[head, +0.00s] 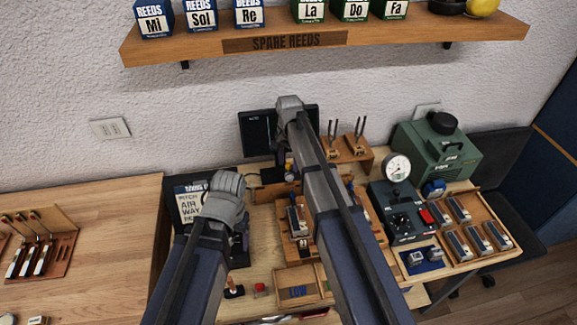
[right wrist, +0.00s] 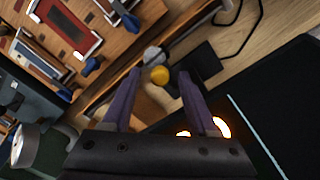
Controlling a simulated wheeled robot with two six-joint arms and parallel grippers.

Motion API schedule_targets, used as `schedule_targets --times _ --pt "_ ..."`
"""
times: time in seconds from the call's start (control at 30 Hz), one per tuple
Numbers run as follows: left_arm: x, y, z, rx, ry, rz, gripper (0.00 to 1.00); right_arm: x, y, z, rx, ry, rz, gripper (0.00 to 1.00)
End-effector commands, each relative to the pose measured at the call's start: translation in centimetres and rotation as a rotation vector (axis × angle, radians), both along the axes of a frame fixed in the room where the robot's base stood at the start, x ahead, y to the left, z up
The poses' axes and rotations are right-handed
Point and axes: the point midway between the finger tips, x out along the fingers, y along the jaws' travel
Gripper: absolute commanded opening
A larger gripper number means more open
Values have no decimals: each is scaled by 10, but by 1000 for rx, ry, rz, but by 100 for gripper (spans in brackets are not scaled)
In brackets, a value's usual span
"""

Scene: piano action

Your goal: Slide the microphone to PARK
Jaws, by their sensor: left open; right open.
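My right gripper (right wrist: 158,76) is open in the right wrist view, its two purple fingers apart. A small yellow round piece with a grey rounded part (right wrist: 153,55) beside it shows between and beyond the fingertips; this may be the microphone, but I cannot tell for sure. I cannot tell whether the fingers touch it. In the head view my right arm reaches over the bench toward the dark screen (head: 256,132) and hides much of what lies below. My left gripper (head: 226,190) is over the left part of the bench, in front of a pitch sign (head: 190,203). No PARK mark is legible.
A gauge box (head: 397,212), a green machine (head: 436,150) and a tray of reed blocks (head: 480,222) stand at the right. Tuning forks (head: 345,135) stand at the back. A spare-reeds shelf (head: 400,40) hangs above. The left table (head: 100,215) has free room.

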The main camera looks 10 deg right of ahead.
Motion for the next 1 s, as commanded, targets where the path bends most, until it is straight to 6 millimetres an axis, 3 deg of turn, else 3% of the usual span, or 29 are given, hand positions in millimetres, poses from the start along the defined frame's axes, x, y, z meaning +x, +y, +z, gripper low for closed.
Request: schedule_targets --times 0.2,0.7,1.0 --pt "0 0 1 0 0 0 74 0 0 1 0 0 0 58" --pt "0 0 1 0 0 0 74 0 0 1 0 0 0 2" --pt "0 0 1 0 0 0 74 0 0 1 0 0 0 0"
